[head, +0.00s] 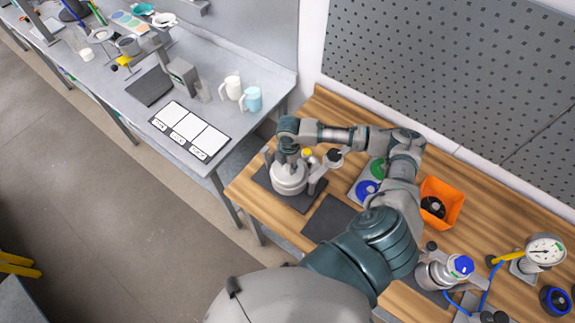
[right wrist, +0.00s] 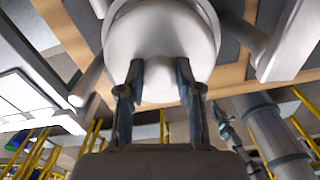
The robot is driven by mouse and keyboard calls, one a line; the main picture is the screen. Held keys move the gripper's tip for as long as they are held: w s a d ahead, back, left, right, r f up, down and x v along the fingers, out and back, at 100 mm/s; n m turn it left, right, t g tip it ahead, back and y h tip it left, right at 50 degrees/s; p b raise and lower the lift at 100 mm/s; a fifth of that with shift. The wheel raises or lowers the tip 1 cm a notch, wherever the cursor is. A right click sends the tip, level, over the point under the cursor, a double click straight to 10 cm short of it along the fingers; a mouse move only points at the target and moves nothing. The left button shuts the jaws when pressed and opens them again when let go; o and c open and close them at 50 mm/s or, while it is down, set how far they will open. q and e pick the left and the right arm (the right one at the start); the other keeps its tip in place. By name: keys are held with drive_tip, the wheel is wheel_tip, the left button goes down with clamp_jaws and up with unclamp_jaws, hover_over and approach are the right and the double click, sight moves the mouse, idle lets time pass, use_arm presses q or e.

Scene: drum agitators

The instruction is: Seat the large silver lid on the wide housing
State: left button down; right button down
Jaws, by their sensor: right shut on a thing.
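The large silver lid (head: 288,180) is a round pale piece below my right gripper (head: 289,158), over the dark mat at the left end of the wooden bench. In the right wrist view the lid (right wrist: 160,38) fills the top, and its short knob sits between the two fingers of my right gripper (right wrist: 159,78). The gripper is shut on that knob. I cannot clearly tell the wide housing from the lid, nor whether the two touch. My left gripper is not in view.
Grey posts (head: 318,184) stand close beside the lid. A tray with green and blue discs (head: 368,188), an orange bin (head: 441,202), a blue-capped silver unit (head: 445,272) and a dial gauge (head: 545,249) lie to the right. A dark mat (head: 329,219) is bare.

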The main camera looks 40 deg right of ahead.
drive_tip(key=shift+s+d+f, duration=0.15)
drive_tip(key=shift+d, duration=0.15)
idle(0.4)
drive_tip(key=shift+d, duration=0.35)
drive_tip(key=shift+a+f, duration=0.15)
drive_tip(key=shift+a, duration=0.15)
idle(0.9)
drive_tip(key=c, duration=0.7)
unclamp_jaws()
wheel_tip(320, 180, up, 12)
drive_tip(key=shift+f, duration=0.15)
